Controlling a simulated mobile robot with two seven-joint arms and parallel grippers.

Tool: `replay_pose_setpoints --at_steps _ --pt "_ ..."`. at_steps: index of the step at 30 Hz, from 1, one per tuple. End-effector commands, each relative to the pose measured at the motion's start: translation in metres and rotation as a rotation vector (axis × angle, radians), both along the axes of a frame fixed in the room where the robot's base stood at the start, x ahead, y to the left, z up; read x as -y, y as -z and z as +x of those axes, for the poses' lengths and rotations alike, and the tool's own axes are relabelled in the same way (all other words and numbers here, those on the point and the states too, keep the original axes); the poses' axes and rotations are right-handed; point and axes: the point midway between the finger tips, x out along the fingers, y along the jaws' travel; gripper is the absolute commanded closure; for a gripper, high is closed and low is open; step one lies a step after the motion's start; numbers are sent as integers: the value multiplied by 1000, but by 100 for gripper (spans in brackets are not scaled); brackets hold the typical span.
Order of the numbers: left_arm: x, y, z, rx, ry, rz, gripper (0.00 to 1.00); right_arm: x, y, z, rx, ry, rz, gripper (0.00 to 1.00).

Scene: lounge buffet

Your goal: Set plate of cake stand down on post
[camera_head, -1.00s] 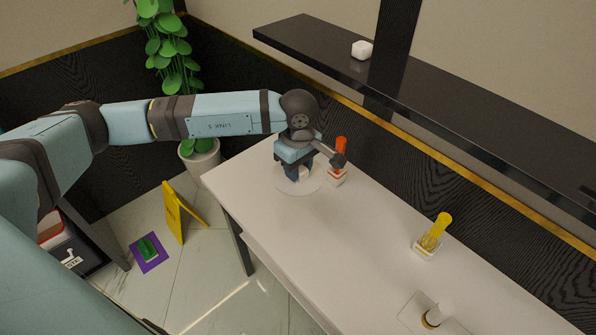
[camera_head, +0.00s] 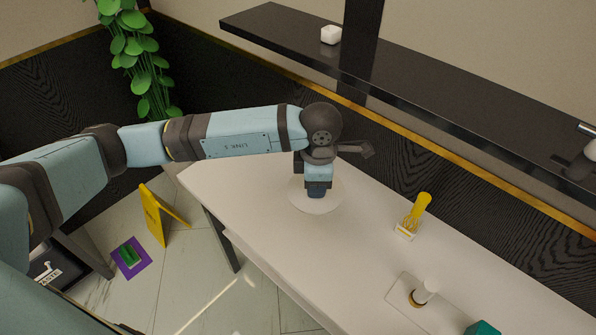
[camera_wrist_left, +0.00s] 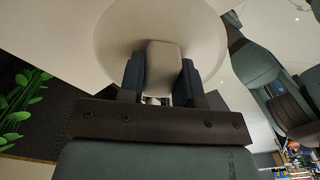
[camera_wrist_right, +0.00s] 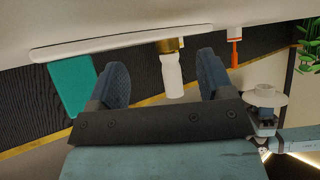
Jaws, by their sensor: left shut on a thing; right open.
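The cake stand's plate (camera_head: 322,207) is a round white disc, held in the air over the left part of the white table. My left gripper (camera_head: 317,188) is shut on a pale block (camera_wrist_left: 160,66) at the plate's middle. The disc (camera_wrist_left: 112,42) spreads beyond the fingers in the left wrist view. The post (camera_head: 427,291) is white and upright with a gold ring at its foot, on a thin clear base to the right, apart from the plate. In the right wrist view my open, empty right gripper (camera_wrist_right: 165,82) frames the post (camera_wrist_right: 172,76) between its fingers; contact is not evident.
A yellow utensil (camera_head: 415,213) in a small holder stands between plate and post. A teal object (camera_head: 482,328) is right of the post. An orange utensil (camera_wrist_right: 236,50) shows in the right wrist view. A black shelf (camera_head: 440,95) with a white cube (camera_head: 330,35) runs above the table.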

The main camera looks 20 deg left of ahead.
Motion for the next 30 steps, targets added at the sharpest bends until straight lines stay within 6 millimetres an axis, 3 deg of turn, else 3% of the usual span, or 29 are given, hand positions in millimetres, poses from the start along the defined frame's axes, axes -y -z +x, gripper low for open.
replay_pose_setpoints --at_steps 30 --pt "185 14 -40 -3 -1218 -1 96 0 -7 1 3 0 1 26"
